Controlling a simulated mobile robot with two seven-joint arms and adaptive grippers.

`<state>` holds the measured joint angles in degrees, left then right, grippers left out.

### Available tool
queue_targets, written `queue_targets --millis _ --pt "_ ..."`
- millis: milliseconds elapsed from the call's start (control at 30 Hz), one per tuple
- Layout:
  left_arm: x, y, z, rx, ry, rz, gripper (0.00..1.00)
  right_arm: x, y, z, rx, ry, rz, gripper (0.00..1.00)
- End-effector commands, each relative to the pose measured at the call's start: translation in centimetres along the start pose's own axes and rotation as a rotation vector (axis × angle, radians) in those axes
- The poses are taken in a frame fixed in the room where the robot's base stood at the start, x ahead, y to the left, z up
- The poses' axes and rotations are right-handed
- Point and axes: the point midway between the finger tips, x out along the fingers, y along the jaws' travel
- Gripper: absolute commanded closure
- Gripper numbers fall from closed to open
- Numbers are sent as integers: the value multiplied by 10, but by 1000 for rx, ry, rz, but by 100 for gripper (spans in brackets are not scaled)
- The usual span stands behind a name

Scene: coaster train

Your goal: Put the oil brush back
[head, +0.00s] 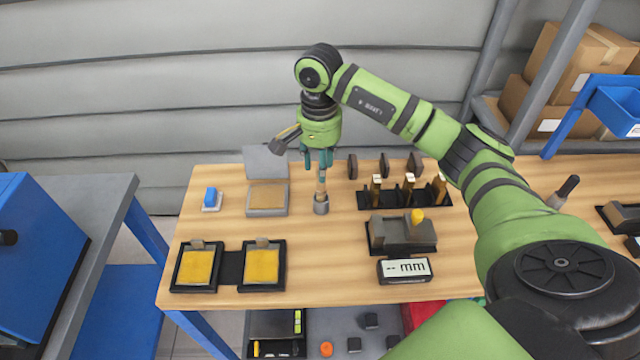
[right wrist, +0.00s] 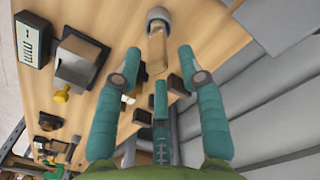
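The oil brush (head: 321,188), seen as a light wooden handle, stands upright in a small grey cup (head: 321,206) on the wooden table. Its bristles are hidden. My right gripper (head: 319,160) is directly above it, pointing down, with its teal fingers spread. In the right wrist view, the handle (right wrist: 157,48) reaches toward the space between the open fingertips (right wrist: 160,72), with visible gaps on both sides. The grey cup (right wrist: 160,17) is at its far end. My right gripper holds nothing. My left gripper is not in view.
An open grey box (head: 266,212) stands just left of the cup. A black rack (head: 405,200) with upright pieces and a grey fixture (head: 402,235) stand to the right. Two yellow pads in black trays (head: 262,287) lie in front. Bare tabletop surrounds the cup.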

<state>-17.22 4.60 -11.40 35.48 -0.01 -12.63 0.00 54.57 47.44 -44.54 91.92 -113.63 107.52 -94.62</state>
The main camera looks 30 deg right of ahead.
Motion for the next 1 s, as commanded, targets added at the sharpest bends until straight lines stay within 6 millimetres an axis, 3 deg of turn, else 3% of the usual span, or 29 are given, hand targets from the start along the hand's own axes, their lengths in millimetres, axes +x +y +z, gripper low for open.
queue_targets --millis 200,333,1000 --pt "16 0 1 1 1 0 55 -37 -1 0 1 3 -3 60" --pt "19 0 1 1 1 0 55 -49 0 0 0 1 -1 60" --pt "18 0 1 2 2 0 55 -53 0 0 0 -1 1 60"
